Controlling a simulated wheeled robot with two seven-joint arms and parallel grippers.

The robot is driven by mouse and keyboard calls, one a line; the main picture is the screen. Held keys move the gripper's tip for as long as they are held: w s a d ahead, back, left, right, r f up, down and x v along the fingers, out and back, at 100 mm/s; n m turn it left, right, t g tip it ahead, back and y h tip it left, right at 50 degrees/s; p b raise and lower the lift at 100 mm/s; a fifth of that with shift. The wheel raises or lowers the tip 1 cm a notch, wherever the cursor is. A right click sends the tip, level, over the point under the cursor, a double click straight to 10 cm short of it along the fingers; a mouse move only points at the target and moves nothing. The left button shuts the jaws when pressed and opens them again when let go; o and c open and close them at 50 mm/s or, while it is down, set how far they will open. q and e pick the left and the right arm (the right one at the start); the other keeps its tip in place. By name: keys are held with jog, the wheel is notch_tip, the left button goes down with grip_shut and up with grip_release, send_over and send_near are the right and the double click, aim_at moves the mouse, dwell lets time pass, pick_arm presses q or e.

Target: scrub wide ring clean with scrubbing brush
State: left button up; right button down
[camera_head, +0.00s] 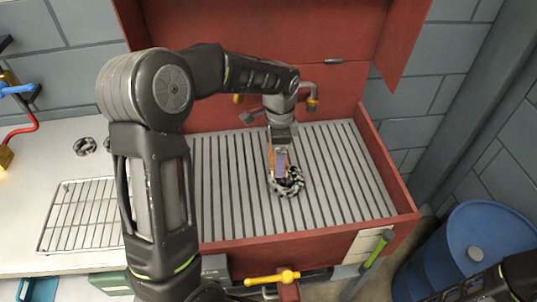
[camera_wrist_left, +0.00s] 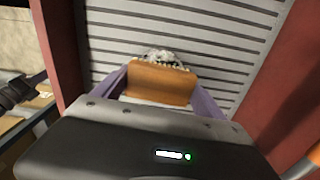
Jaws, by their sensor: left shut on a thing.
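The wide ring (camera_head: 289,184), mottled dark and white, lies on the slatted floor of the red basin. Its far edge also shows in the left wrist view (camera_wrist_left: 166,57). My left gripper (camera_head: 280,163) points down just over the ring and is shut on the scrubbing brush (camera_head: 270,158). In the left wrist view the brush (camera_wrist_left: 160,84) is an orange-brown block between the purple fingers. My right gripper is out of view.
The red basin (camera_head: 330,232) has raised walls and two brass taps (camera_head: 312,101) at the back. A wire rack (camera_head: 80,215) and a small dark ring (camera_head: 85,146) are on the left counter. A blue barrel (camera_head: 475,225) stands at right. The slatted floor around the ring is clear.

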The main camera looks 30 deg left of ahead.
pick_arm(q)
jog(key=shift+w+d+n, duration=0.1)
jog(key=shift+w+n, duration=0.3)
